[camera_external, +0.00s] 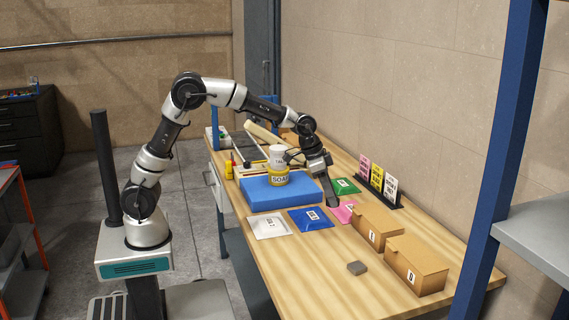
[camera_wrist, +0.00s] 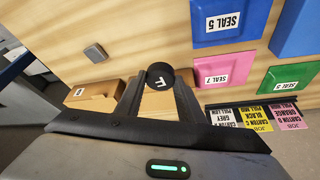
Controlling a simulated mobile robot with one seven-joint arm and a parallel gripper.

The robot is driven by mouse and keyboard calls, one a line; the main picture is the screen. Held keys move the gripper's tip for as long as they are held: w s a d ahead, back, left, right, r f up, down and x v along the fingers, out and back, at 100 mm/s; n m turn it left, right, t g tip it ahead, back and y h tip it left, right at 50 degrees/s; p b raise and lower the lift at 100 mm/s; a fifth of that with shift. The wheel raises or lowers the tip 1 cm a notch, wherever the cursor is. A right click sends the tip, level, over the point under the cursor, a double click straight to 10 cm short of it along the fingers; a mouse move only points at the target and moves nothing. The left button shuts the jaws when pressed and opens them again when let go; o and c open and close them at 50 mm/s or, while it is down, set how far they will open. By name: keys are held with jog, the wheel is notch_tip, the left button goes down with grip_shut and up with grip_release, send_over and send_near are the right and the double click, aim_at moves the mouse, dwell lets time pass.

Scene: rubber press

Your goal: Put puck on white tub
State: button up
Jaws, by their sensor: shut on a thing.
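A black round puck (camera_wrist: 160,76) with a white letter F on its face is held between the fingertips of my gripper (camera_wrist: 160,92) in the wrist view. In the external view my gripper (camera_external: 331,190) hangs over the table between the blue packet and the boxes, and the puck cannot be told apart from the dark fingers. A white tub (camera_external: 278,154) with dark lettering stands upright on a yellow-labelled tub (camera_external: 276,178), which rests on a blue block (camera_external: 265,195). My gripper is to the right of this stack, apart from it. The tubs are not in the wrist view.
Flat packets, white (camera_external: 268,225), blue (camera_external: 311,219), pink (camera_external: 343,211) and green (camera_external: 346,186), lie near my gripper. Two cardboard boxes (camera_external: 417,265) (camera_external: 377,225) and a grey block (camera_external: 357,268) are nearer the front. A card rack (camera_external: 378,190) stands by the wall.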

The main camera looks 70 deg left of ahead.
jog(key=a+r+n+y+p, duration=0.1)
jog(key=a+r+p, duration=0.1)
jog(key=a+r, duration=0.35)
jog(key=a+r+n+p, duration=0.2)
jog(key=a, duration=0.7)
jog(key=a+r+n+y+p, duration=0.1)
jog(key=a+r, duration=0.2)
jog(key=a, duration=0.5)
notch_tip(320, 180, up, 7)
jog(key=n+p, duration=0.3)
jog(key=p, duration=0.1)
send_over(280, 146)
jog(key=s, duration=0.1)
jog(key=shift+y, duration=0.4)
jog(key=f, duration=0.5)
jog(key=shift+s+d, duration=0.15)
jog(key=shift+s, duration=0.1)
jog(key=shift+f, duration=2.55)
jog(key=o, duration=1)
jog(key=shift+r, duration=0.1)
